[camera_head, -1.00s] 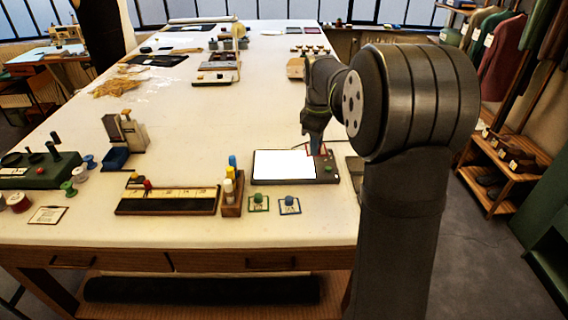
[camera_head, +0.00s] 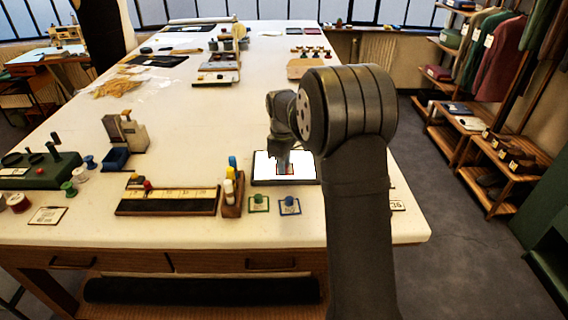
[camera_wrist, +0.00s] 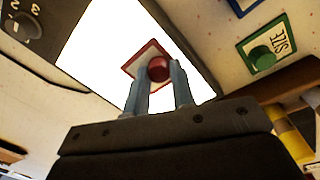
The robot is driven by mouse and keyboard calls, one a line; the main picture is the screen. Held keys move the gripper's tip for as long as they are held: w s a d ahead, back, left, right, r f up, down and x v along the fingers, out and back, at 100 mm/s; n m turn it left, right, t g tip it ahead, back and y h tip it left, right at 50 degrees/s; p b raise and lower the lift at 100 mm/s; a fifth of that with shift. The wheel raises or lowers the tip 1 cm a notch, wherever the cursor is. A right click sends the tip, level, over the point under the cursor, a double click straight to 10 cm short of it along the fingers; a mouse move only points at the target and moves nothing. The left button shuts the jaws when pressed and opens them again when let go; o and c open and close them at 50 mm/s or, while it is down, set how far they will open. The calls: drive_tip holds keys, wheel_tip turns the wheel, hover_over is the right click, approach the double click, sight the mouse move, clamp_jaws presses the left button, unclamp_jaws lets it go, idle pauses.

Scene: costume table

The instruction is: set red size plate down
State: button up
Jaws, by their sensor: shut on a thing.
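The red size plate (camera_wrist: 146,57) is a small white square with a red border and a round red knob (camera_wrist: 158,68). In the wrist view my gripper (camera_wrist: 160,84) is shut on that knob. The plate shows against the bright white panel of the light box (camera_wrist: 100,42). Whether it touches the panel or hangs above it I cannot tell. In the head view my gripper (camera_head: 283,168) points down over the light box (camera_head: 265,181), and the plate there is mostly hidden behind it.
A green size plate (camera_head: 258,204) and a blue size plate (camera_head: 289,205) lie in front of the light box. A rack with bottles (camera_head: 232,190) stands to its left, beside a long ruled tray (camera_head: 168,202). My arm hides part of the table's right side.

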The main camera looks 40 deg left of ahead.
drive_tip(key=shift+f, duration=0.15)
drive_tip(key=o, duration=0.9)
drive_tip(key=shift+o, duration=0.2)
wheel_tip(320, 180, up, 12)
drive_tip(key=shift+s+d, duration=0.15)
drive_tip(key=shift+s, duration=0.25)
